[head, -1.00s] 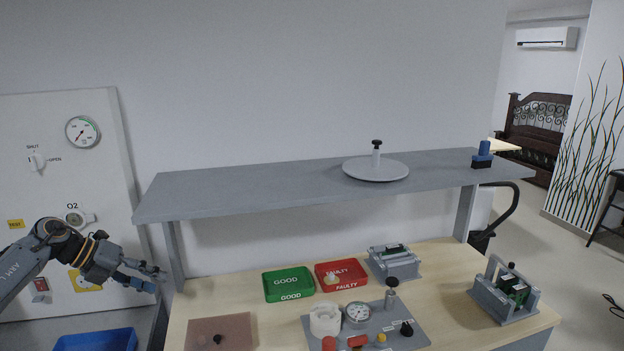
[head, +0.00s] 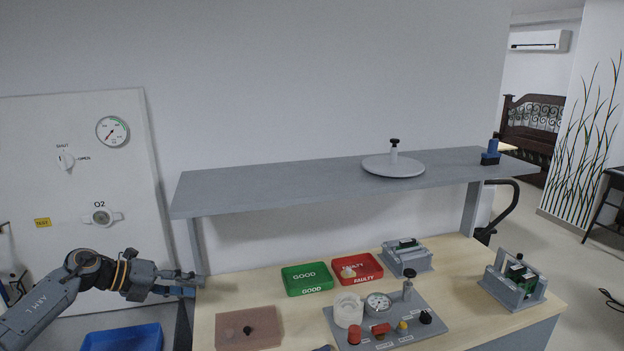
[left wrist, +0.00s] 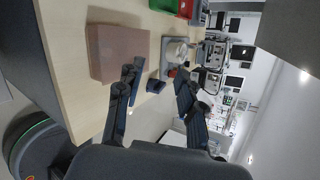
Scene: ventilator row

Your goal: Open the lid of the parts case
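I take the parts case to be the flat brownish box (head: 232,328) at the left front of the table. The box also shows in the left wrist view (left wrist: 120,53). My left gripper (head: 188,283) is open and empty at the table's left edge, above and left of the box in the head view, apart from it. Its two spread fingers show in the left wrist view (left wrist: 157,100). A small dark piece at the head view's bottom edge may be my right gripper; too little shows to tell.
A grey shelf (head: 320,183) spans above the table (head: 455,285). A green GOOD tray (head: 307,291) and a red FAULTY tray (head: 370,280) stand behind a grey panel (head: 405,338) with a gauge. A blue bin (head: 122,338) is at the lower left.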

